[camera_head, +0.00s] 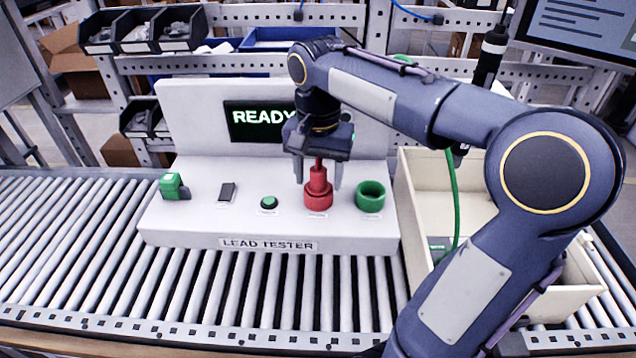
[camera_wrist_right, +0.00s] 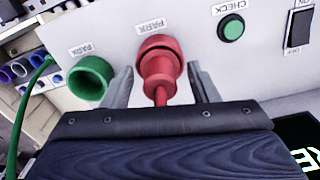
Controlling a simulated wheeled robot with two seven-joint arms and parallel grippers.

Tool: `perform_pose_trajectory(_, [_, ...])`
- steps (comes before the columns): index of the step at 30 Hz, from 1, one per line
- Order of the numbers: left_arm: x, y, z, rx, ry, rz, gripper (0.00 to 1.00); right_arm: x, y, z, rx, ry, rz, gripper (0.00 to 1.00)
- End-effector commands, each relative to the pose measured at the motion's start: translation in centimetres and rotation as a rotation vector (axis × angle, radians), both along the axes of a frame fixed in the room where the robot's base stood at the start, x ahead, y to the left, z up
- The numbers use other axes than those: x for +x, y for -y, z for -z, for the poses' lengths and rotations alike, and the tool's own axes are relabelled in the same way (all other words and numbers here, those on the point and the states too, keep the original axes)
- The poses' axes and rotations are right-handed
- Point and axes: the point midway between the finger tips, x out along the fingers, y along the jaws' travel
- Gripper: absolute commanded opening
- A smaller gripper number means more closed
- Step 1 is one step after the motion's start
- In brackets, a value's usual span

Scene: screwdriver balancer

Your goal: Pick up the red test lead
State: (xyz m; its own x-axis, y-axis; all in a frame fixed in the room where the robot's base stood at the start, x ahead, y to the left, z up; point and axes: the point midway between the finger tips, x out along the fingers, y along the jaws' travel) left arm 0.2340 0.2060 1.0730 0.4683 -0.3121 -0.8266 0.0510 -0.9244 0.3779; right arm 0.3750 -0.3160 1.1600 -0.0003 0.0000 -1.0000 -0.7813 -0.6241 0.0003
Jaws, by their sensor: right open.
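The red test lead (camera_head: 318,182) stands upright in its red park holder (camera_head: 318,202) on the white lead tester (camera_head: 210,222). My right gripper (camera_head: 318,180) comes down from above with its fingers apart, one on each side of the lead. In the right wrist view the red lead (camera_wrist_right: 160,78) shows between the two open fingers (camera_wrist_right: 162,90), with gaps on both sides. Its upper end runs behind the gripper body. My left gripper does not show.
A green park holder (camera_head: 370,197) sits right of the red one, close to the right finger. A green button (camera_head: 269,203), black switch (camera_head: 227,191) and green block (camera_head: 173,187) are to the left. The tester's screen (camera_head: 258,119) reads READY. A beige bin (camera_head: 420,215) stands at right.

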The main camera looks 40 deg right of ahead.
Motion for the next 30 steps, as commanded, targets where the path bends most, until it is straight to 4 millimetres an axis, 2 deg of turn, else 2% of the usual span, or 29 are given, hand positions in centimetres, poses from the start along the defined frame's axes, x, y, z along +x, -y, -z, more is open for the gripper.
perform_pose_trajectory(6, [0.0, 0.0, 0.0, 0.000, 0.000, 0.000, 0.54, 0.0, 0.0, 0.1, 0.000, 0.000, 0.000, 0.53])
perform_pose_trajectory(17, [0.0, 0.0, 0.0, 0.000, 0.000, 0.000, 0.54, 0.0, 0.0, 0.1, 0.000, 0.000, 0.000, 0.06])
perform_pose_trajectory(25, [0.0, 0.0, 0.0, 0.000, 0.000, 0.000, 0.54, 0.0, 0.0, -0.1, 0.000, 0.001, 0.000, 0.04])
perform_pose_trajectory(30, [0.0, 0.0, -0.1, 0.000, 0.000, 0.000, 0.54, 0.1, 0.0, -1.1, 0.000, 0.003, 0.000, 0.04])
